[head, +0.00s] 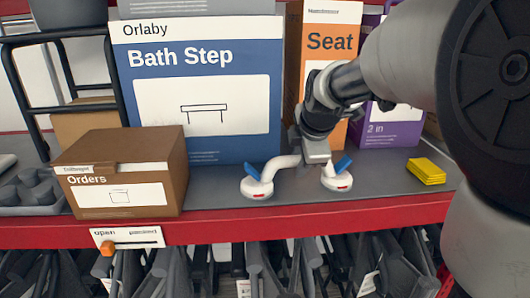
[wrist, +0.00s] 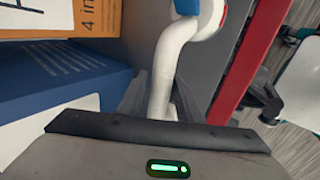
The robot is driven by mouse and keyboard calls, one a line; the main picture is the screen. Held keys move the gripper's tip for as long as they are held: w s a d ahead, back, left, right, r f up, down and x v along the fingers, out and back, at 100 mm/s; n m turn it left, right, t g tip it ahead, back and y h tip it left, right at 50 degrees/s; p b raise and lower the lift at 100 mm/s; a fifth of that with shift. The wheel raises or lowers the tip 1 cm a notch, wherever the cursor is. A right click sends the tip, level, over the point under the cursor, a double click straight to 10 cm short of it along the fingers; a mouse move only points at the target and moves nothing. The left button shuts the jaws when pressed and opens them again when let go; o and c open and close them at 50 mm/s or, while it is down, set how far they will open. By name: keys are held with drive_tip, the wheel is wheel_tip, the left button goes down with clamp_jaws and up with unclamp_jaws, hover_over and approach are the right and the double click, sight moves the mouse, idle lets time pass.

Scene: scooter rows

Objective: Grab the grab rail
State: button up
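The grab rail (head: 283,163) is a white bar with a round white suction foot and a blue lever at each end. It lies on the grey shelf near its red front edge. In the head view my gripper (head: 316,160) is over the bar's middle, pointing down, and hides part of it. In the wrist view the bar (wrist: 163,75) runs down between my two dark fingers (wrist: 163,98), with one foot and blue lever at the top. I cannot tell whether the fingers press on it. The other foot is hidden there by my gripper's body.
Behind stand a blue Bath Step box (head: 205,130), an orange Seat box (head: 327,22) and a purple box (head: 392,130). A brown Orders box (head: 125,150) is at left, yellow pads (head: 426,171) at right. Below the red shelf edge (head: 215,230) hang several dark folded items.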

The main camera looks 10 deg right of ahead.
drive_tip(key=x, duration=0.3)
drive_tip(key=shift+w+a+f, duration=0.1)
drive_tip(key=shift+f, duration=0.2)
clamp_jaws()
drive_tip(key=shift+r, duration=0.1)
